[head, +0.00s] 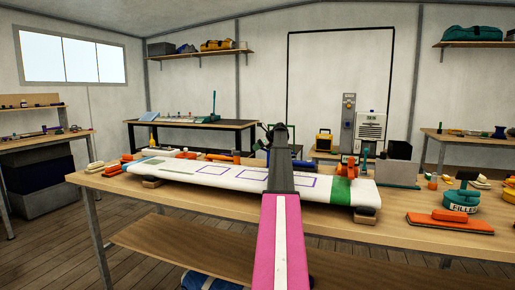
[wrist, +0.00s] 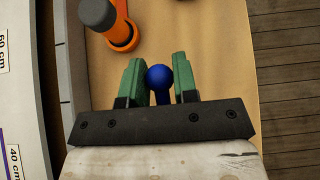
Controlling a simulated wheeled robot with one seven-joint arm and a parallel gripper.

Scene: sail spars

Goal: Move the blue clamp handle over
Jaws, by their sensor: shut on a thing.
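The blue clamp handle shows in the wrist view as a round blue knob (wrist: 159,77) with a darker blue part below it. My gripper (wrist: 157,74) has its two green fingers on either side of the knob and is shut on it. The lower part of the handle is hidden behind the dark gripper body. In the head view my pink and grey arm reaches over the workbench and covers the grip, so I cannot make out the handle there.
A long white board (head: 225,175) with purple outlines and a green band lies on blocks on the workbench (head: 400,200). An orange clamp (wrist: 122,35) stands near my gripper. A green filler tub (head: 462,201) and an orange sanding block (head: 450,222) are at right.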

